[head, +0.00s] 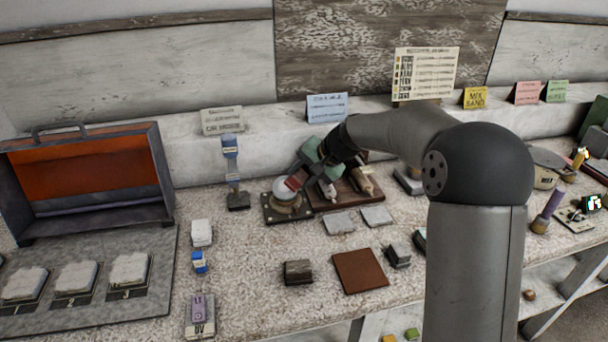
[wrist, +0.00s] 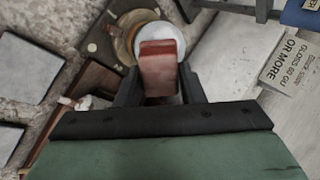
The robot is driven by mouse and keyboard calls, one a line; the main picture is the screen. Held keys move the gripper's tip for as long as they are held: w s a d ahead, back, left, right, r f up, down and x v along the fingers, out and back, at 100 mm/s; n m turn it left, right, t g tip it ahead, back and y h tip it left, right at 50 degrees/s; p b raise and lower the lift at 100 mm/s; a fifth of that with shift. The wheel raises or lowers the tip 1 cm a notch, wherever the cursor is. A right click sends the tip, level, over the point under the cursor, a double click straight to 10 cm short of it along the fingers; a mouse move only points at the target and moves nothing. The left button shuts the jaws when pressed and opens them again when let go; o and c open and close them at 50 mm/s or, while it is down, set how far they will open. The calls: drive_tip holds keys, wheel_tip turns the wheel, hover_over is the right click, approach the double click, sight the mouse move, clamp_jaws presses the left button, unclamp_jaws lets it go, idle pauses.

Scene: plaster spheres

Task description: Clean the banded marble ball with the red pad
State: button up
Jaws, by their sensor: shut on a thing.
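My gripper (head: 301,176) is shut on the red pad (wrist: 160,65), which sticks out between the two fingers in the wrist view. The pad's red side also shows in the head view (head: 293,183). A pale ball (head: 280,186) sits in a round brownish cup (head: 287,208) on a dark square plate (head: 270,215). In the wrist view the pad covers much of the ball (wrist: 157,31). The pad is at the ball, but I cannot tell if they touch. Any bands on the ball are too small or hidden to see.
A wooden rack (head: 362,197) with brush-like tools stands right beside the plate. A blue-topped stand (head: 232,172) is to the left. Grey tiles (head: 339,222), a brown square (head: 360,271) and a dark block (head: 298,272) lie in front. An open orange-lined case (head: 85,170) stands far left.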

drive_tip(key=shift+s+a+f+b, duration=0.1)
drive_tip(key=shift+s+a+b, duration=0.3)
drive_tip(key=shift+s, duration=0.35)
drive_tip(key=shift+w+d+r+p, duration=0.1)
drive_tip(key=shift+w+d+p, duration=0.3)
drive_tip(key=shift+w, duration=0.3)
drive_tip(key=shift+w+d+r+p, duration=0.1)
drive_tip(key=shift+w+d+p, duration=0.25)
drive_tip(key=shift+w, duration=0.35)
drive_tip(key=shift+a, duration=0.1)
drive_tip(key=shift+s+a+f+b, duration=0.15)
drive_tip(key=shift+s+b, duration=0.25)
drive_tip(key=shift+s+a+b, duration=0.25)
drive_tip(key=shift+s+b, duration=0.05)
drive_tip(key=shift+s, duration=0.2)
drive_tip(key=shift+s+a+b, duration=0.25)
drive_tip(key=shift+s+b, duration=0.05)
drive_tip(key=shift+s, duration=0.2)
